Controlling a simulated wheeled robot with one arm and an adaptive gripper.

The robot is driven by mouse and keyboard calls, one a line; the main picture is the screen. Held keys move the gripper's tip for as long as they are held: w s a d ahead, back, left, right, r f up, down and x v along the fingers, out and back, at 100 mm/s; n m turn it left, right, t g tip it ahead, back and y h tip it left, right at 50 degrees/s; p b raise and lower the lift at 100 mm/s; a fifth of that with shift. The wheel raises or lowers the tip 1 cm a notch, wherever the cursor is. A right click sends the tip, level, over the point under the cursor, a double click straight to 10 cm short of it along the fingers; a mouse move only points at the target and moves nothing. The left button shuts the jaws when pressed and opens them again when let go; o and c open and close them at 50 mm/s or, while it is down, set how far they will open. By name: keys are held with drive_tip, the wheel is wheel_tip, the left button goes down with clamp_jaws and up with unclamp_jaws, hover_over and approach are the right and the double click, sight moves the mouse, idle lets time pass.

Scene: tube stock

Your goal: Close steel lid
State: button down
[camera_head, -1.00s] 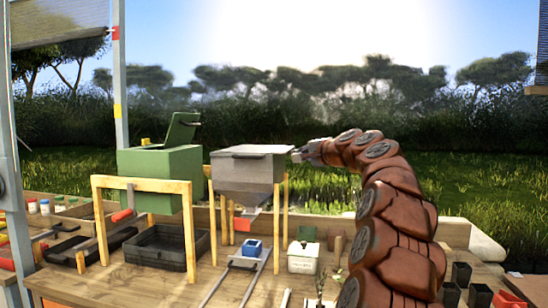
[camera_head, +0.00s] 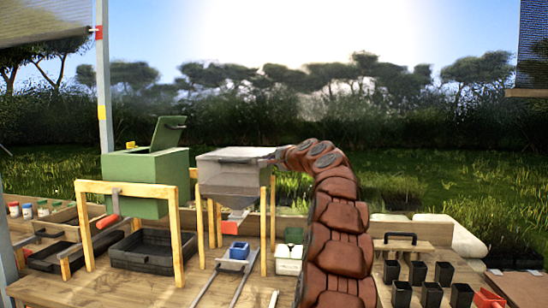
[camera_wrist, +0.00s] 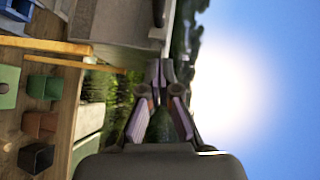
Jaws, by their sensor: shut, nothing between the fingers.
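The steel bin (camera_head: 236,175) stands on a wooden frame in the middle of the head view. Its grey steel lid (camera_head: 232,154) lies flat across the top, looking down; no gap is clear at this size. My gripper (camera_head: 268,157) is at the lid's right end, around lid height. In the wrist view, which is turned sideways, the bin's wall (camera_wrist: 108,22) and the lid's pale edge (camera_wrist: 168,22) show beyond my gripper (camera_wrist: 160,72). The fingers are shut and empty. I cannot tell whether they touch the lid.
A green bin (camera_head: 150,183) with its green lid (camera_head: 168,132) raised stands left on another wooden frame. A black tray (camera_head: 153,247) sits below. A blue container (camera_head: 239,250) rests on rails below the steel bin. Several black pots (camera_head: 418,272) stand at right.

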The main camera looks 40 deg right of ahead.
drive_tip(key=shift+w+a+f+p, duration=0.2)
drive_tip(key=shift+w+a, duration=0.35)
drive_tip(key=shift+w, duration=0.35)
drive_tip(key=shift+w+a+f+p, duration=0.15)
drive_tip(key=shift+w+a, duration=0.35)
drive_tip(key=shift+w, duration=0.4)
